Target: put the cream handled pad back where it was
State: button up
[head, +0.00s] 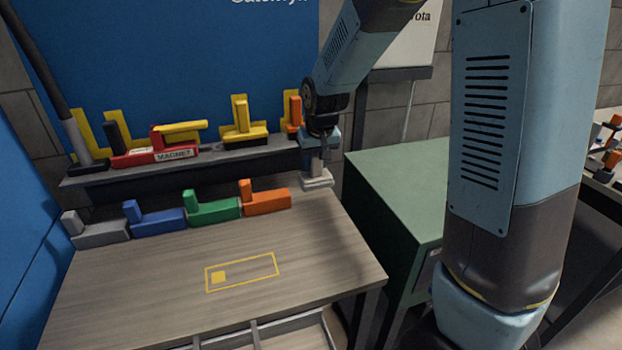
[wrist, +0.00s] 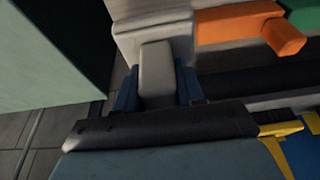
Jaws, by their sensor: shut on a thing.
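The cream handled pad (head: 317,180) is at the back right corner of the wooden table, at the right end of a row of handled pads. My gripper (head: 318,146) is above it, shut on its upright handle. In the wrist view, the pad's handle (wrist: 156,72) stands between the two blue fingers of my gripper (wrist: 157,88), and its wider base (wrist: 152,32) shows beyond them. I cannot tell whether the base touches the table. A yellow outlined rectangle (head: 252,283) with a small yellow square is marked on the table and is empty.
Orange (head: 267,202), green (head: 213,208), blue (head: 157,219) and grey (head: 98,236) pads stand left of the cream one. Behind is a raised shelf (head: 92,190) with a red magnet block (head: 165,155) and yellow pieces. A green cabinet (head: 395,190) stands to the right. The table front is clear.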

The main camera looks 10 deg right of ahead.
jog(key=w+f, duration=0.4)
jog(key=f, duration=0.1)
jog(key=shift+w+f, duration=0.15)
jog(key=shift+f, duration=0.15)
notch_tip(320, 180, down, 3)
jog(key=shift+r, duration=0.1)
jog(key=o, duration=1)
